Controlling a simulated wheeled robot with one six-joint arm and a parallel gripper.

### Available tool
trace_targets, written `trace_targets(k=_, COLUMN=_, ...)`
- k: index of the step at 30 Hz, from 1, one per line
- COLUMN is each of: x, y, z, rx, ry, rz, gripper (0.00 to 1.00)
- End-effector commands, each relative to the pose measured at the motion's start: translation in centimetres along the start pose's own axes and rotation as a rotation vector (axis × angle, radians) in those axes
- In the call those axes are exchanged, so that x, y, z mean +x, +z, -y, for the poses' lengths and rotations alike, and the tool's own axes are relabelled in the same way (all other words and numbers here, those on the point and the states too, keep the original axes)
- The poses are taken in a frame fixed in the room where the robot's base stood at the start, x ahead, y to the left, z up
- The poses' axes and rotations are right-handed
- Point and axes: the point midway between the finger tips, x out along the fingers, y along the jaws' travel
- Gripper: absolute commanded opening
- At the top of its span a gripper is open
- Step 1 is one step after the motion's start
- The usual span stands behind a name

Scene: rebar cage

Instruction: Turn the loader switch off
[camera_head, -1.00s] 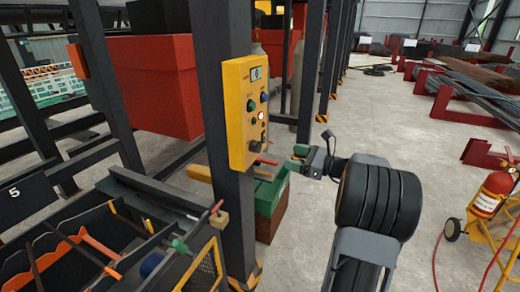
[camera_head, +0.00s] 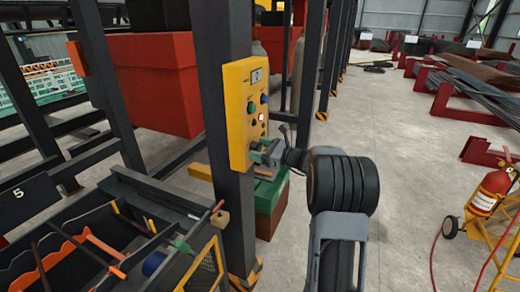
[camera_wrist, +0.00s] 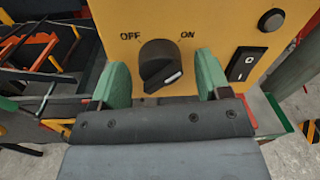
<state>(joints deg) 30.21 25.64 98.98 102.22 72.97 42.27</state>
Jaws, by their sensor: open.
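The yellow control panel (camera_head: 240,112) is fixed to a dark upright post. In the wrist view, a black rotary knob (camera_wrist: 160,64) sits on the panel (camera_wrist: 100,20), with OFF printed at its upper left and ON at its upper right. My gripper (camera_wrist: 161,74) is open, with one green finger pad on each side of the knob. I cannot tell whether the pads touch it. In the head view my gripper (camera_head: 266,153) is at the panel's lower part and hides the knob.
A black rocker switch (camera_wrist: 242,66) and a round black button (camera_wrist: 272,20) are right of the knob. A lit red button (camera_head: 261,117) is higher on the panel. A tool bin (camera_head: 90,245) stands at left.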

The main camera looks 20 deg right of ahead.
Motion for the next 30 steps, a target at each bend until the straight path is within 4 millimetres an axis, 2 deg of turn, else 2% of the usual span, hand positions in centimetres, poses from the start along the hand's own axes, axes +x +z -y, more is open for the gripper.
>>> trace_targets(k=7, x=0.02, y=-0.02, z=0.0, rx=0.0, ry=0.0, rz=0.0, gripper=0.68)
trace_targets(k=21, x=-0.01, y=-0.03, z=-0.01, rx=0.0, ry=0.0, rz=0.0, gripper=0.23)
trace_targets(k=30, x=-0.02, y=-0.42, z=-0.09, rx=-0.043, ry=-0.001, rz=0.002, gripper=0.22)
